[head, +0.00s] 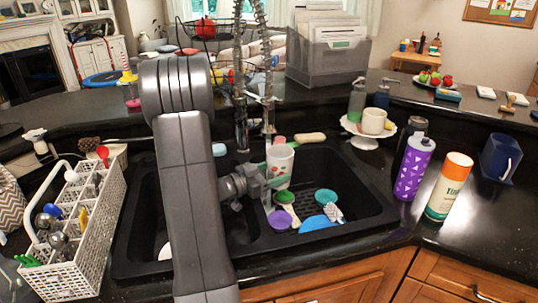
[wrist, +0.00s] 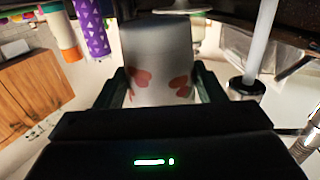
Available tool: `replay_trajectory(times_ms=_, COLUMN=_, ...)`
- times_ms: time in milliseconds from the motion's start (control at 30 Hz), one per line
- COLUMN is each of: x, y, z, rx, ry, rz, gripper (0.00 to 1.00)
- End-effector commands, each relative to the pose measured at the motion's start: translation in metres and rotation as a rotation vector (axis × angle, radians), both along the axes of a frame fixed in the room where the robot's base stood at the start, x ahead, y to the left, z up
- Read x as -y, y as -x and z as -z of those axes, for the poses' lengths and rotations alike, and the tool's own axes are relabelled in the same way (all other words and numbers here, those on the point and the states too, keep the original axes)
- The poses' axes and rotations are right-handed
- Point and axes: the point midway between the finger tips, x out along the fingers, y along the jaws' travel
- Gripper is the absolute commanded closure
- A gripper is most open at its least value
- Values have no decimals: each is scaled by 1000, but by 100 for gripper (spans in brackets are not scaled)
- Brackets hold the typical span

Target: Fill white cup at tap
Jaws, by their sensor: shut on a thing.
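A white cup with red hearts (head: 279,168) is held above the double sink (head: 365,212), and it fills the middle of the wrist view (wrist: 160,60). My gripper (head: 262,183) is shut on its sides; in the wrist view the jaws (wrist: 162,90) sit either side of it. The cup looks roughly upright. Its inside is not clear to see. The tap (head: 267,85) has a tall spring neck just behind the cup. In the wrist view, a pale straight column, apparently running water (wrist: 260,45), extends from the tap nozzle (wrist: 245,88), beside the cup and apart from it.
Purple and blue dishes (head: 280,220) and a green brush (head: 287,203) lie in the sink. A white utensil basket (head: 75,235) stands left. A cream mug (head: 374,120) on a stand, a purple bottle (head: 413,168) and an orange-capped bottle (head: 449,187) stand right.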

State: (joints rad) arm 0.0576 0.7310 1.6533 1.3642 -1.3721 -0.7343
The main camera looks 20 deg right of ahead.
Motion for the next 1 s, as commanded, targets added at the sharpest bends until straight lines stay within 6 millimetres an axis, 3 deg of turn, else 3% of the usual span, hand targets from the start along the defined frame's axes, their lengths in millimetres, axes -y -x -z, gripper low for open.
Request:
replay_trajectory(times_ms=667, x=0, y=0, z=-56, rx=2, ry=1, rz=0, gripper=68)
replay_trajectory(times_ms=1000, x=0, y=0, z=-59, rx=1, ry=2, rz=0, gripper=68)
